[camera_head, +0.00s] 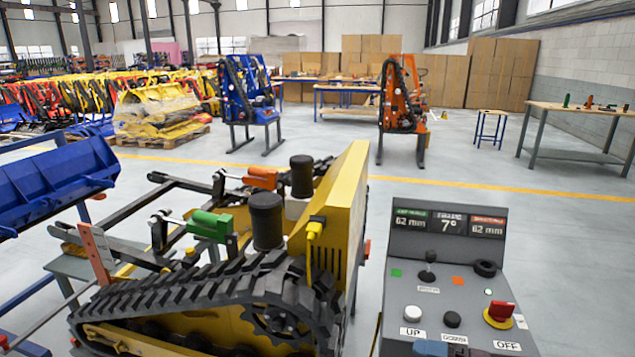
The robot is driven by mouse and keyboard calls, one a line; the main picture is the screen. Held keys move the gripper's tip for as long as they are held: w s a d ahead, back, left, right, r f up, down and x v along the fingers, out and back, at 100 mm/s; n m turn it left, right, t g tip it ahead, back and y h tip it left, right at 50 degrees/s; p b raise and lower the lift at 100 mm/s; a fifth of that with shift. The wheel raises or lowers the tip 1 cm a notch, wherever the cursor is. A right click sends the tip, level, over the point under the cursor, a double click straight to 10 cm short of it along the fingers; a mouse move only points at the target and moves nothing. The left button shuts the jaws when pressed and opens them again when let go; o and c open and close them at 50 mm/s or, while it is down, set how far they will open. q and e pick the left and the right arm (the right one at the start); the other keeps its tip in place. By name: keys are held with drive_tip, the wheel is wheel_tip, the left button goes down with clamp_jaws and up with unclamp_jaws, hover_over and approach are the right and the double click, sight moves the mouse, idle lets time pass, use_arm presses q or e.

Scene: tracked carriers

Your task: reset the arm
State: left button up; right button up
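A yellow tracked carrier (345,200) with black rubber tracks (190,290) stands in front of me. Dark lift arms (205,190) reach out from it to the left. A green clamp-like part (210,224) and an orange one (262,178) sit on the linkage, beside two black cylinders (267,220). A grey control box (445,270) at the right has a display (448,224) reading 62 mm, 7° and 62 mm. It carries a black joystick (428,268), a white button (413,313), a black button (452,319) and a red switch (500,312) on yellow. Neither gripper shows.
A blue bucket (60,185) is at the left, near the lift arms. Blue (250,100) and orange (402,105) machines stand on the floor behind. A workbench (585,115) is at the right. The floor beyond the yellow line (440,181) is partly clear.

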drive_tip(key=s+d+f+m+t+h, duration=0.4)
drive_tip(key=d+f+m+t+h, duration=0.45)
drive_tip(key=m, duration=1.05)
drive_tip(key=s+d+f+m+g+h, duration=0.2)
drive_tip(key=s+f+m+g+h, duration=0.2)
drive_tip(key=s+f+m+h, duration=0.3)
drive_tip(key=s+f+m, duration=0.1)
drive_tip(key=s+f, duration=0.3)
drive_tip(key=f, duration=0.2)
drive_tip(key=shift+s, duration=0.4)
